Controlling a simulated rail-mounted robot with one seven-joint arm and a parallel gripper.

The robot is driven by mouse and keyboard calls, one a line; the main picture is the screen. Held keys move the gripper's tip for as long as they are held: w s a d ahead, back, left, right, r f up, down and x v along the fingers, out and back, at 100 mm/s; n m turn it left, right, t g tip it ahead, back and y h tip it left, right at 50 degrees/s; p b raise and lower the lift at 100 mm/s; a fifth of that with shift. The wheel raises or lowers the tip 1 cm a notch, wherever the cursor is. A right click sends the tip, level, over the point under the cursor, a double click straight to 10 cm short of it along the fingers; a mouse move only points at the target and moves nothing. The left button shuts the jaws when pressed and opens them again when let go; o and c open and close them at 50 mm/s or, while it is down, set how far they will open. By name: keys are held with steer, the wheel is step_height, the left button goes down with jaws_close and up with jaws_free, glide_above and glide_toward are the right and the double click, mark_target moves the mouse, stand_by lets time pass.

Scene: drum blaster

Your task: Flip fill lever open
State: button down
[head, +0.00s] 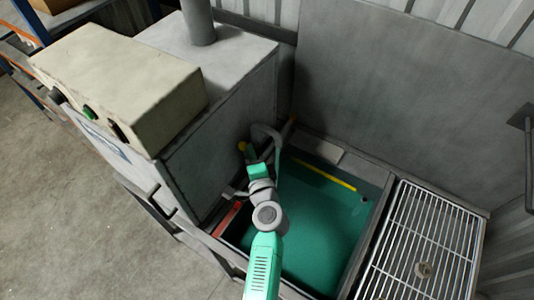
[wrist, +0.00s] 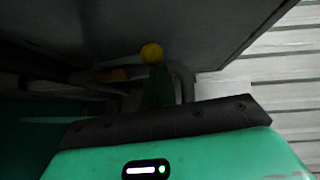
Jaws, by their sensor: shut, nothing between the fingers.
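A small yellow knob, which looks like the end of the fill lever (head: 242,146), shows beside the machine's wall at the tank's back left corner in the head view. In the wrist view the round yellow knob (wrist: 151,53) is just above the fingertips. The lever's shaft and angle are not clear. My gripper (head: 250,156) is at the end of my arm, close to the knob. In the wrist view my gripper (wrist: 158,72) shows as a narrow green shape, shut and empty. I cannot tell whether it touches the knob.
A grey curved pipe (head: 265,130) rises beside the gripper. The tank of green liquid (head: 320,225) lies below, with a yellow bar (head: 325,175) along its back. A grey machine body with a cream control box (head: 125,80) stands left. A metal grate (head: 425,245) is at right.

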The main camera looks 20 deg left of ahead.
steer(key=w+d+r+v, duration=0.1)
steer(key=d+v, duration=0.1)
steer(key=v, duration=1)
steer(key=shift+d, duration=0.4)
